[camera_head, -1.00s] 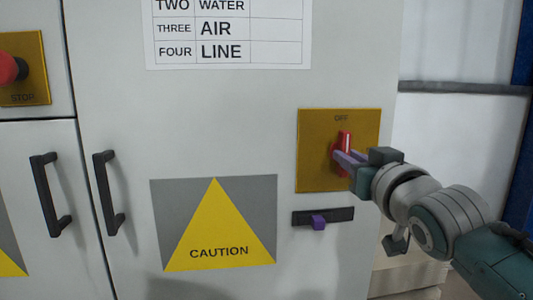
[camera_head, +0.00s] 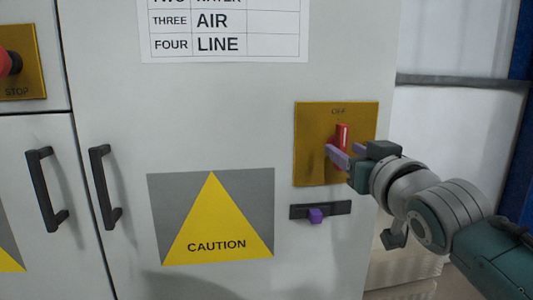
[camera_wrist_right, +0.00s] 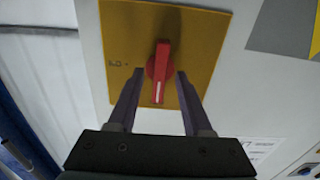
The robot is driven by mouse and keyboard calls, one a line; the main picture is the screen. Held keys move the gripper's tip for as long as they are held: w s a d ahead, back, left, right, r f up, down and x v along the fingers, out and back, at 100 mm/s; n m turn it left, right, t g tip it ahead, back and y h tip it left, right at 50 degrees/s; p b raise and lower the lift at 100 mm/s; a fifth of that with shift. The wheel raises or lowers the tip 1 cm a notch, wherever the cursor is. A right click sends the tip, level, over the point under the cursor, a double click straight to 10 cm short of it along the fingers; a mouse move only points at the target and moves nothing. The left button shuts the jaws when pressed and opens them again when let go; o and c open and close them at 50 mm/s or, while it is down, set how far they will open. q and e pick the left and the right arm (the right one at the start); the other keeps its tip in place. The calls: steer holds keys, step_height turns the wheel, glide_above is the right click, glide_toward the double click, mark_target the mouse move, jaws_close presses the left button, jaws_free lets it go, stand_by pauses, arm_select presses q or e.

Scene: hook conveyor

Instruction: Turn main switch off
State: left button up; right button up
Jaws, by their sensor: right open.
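The main switch is a red rotary handle (camera_head: 342,134) on a yellow plate (camera_head: 310,145) marked OFF at the top. The white line on the handle points up toward OFF. My right gripper (camera_head: 347,152) is at the handle, its purple fingers apart. In the right wrist view, the red handle (camera_wrist_right: 160,65) lies between the open fingertips (camera_wrist_right: 159,73), with a visible gap on each side. The wrist view is turned, so the white line points down there. My left gripper is not in view.
A black slot with a purple knob (camera_head: 316,215) sits below the plate. A caution sign (camera_head: 217,217) is to the left on the cabinet door (camera_head: 120,100). Black door handles (camera_head: 106,190) and a red stop button (camera_head: 8,63) are further left.

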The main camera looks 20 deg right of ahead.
steer(key=v, duration=0.9)
steer(key=shift+s, duration=0.35)
steer(key=s+a+f+n+g+y+p, duration=0.1)
steer(key=s+a+f+n+g+y, duration=0.1)
steer(key=s+a+f+g, duration=0.45)
steer(key=s+a+f+n+g+y+p, duration=0.1)
steer(key=s+f+g, duration=0.15)
steer(key=s, duration=0.65)
steer(key=s+a+f+n+g+y+p, duration=0.25)
steer(key=s+a+g, duration=0.2)
steer(key=s, duration=0.35)
step_height(320, 180, up, 37)
steer(key=w+d+p, duration=0.1)
steer(key=p, duration=3.5)
steer(key=shift+f+m+h+p, duration=0.15)
steer(key=shift+m+h+p, duration=0.2)
steer(key=shift+m+h, duration=0.1)
steer(key=shift+c, duration=0.2)
